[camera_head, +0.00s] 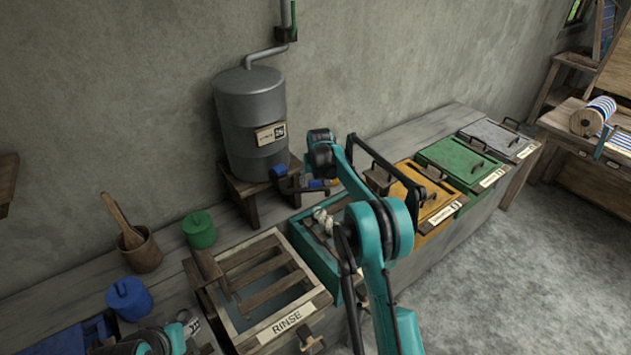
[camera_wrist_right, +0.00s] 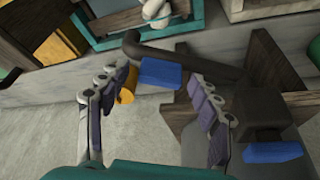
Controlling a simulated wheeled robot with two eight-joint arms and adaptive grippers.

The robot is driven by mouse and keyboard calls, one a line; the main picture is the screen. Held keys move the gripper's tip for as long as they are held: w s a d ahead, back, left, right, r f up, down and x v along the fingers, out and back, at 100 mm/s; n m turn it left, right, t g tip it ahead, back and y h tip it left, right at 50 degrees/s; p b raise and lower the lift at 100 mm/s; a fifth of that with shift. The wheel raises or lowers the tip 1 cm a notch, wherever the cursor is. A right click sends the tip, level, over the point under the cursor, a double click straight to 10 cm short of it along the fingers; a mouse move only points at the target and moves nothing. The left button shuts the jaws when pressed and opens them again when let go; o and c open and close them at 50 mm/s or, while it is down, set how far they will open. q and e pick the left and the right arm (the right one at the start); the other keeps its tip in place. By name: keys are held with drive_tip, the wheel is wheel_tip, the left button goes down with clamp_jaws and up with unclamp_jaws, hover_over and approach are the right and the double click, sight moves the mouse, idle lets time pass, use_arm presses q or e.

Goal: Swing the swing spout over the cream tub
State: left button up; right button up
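The swing spout (camera_head: 299,185) is a dark pipe low on the right of the grey tank (camera_head: 251,115), with a blue pad (camera_head: 316,184) near its end. In the right wrist view the spout (camera_wrist_right: 195,62) and its blue pad (camera_wrist_right: 160,73) lie between the fingers. My right gripper (camera_wrist_right: 158,78) is open there; contact cannot be told. In the head view my arm hides most of it. The tub labelled RINSE (camera_head: 290,325) has a pale rim and wooden slats; I cannot tell that it is the cream tub. My left gripper (camera_head: 188,328) is partly visible at bottom left.
A teal tub (camera_head: 302,243) with a white bundle (camera_head: 323,219) stands right of the RINSE tub. Yellow (camera_head: 436,212), green (camera_head: 459,160) and grey (camera_head: 499,138) lidded tubs follow. A wooden stand (camera_head: 244,190) supports the tank. Floor (camera_head: 540,270) at right is clear.

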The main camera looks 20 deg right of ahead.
clamp_jaws()
drive_tip(key=shift+s, duration=0.1)
